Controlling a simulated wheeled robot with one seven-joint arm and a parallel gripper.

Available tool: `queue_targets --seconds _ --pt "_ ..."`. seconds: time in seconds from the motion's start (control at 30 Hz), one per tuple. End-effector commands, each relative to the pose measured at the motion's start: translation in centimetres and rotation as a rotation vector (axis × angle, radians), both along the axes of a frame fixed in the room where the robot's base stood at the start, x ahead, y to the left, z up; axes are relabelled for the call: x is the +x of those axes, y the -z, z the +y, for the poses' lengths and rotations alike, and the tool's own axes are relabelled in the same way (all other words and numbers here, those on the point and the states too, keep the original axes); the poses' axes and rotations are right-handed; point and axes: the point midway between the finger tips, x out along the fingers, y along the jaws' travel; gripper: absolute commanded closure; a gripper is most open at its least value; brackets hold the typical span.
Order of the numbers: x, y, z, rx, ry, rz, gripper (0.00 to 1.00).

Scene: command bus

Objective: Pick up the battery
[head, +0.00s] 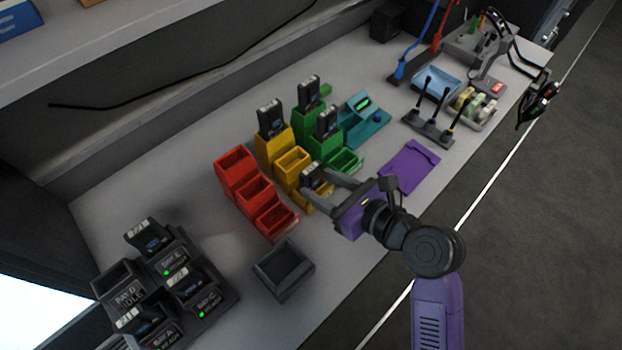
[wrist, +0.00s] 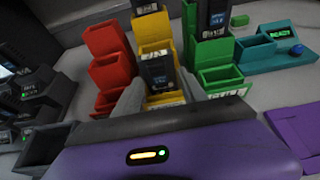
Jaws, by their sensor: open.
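A dark battery (head: 312,176) with a pale top stands in the front yellow bin (head: 322,200). In the wrist view the battery (wrist: 156,72) shows upright between the two grey fingers of my gripper (wrist: 160,82). My purple gripper (head: 322,178) is open and reaches in from the right, with its fingers around the battery. I cannot tell whether either finger touches it. Other dark batteries stand in the back yellow bin (head: 270,118), the back green bin (head: 308,92) and the middle green bin (head: 327,122).
Red bins (head: 255,190) stand left of the yellow ones. A charging station (head: 165,285) with several batteries is at lower left, and an empty dark tray (head: 284,270) is at the front. A teal device (head: 365,120) and purple mat (head: 410,166) lie to the right.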

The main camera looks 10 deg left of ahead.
Motion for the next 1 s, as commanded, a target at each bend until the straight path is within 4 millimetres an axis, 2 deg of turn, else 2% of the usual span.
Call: queue_targets --seconds 0.17,0.4,0.77,1.0 --pt "0.0 0.0 0.0 0.0 0.0 0.0 0.53" --pt "0.0 0.0 0.0 0.0 0.0 0.0 0.98" --pt "0.0 -0.6 0.0 0.001 0.001 -0.002 0.99" --pt "0.0 -3.6 0.0 0.0 0.0 -0.004 0.99"
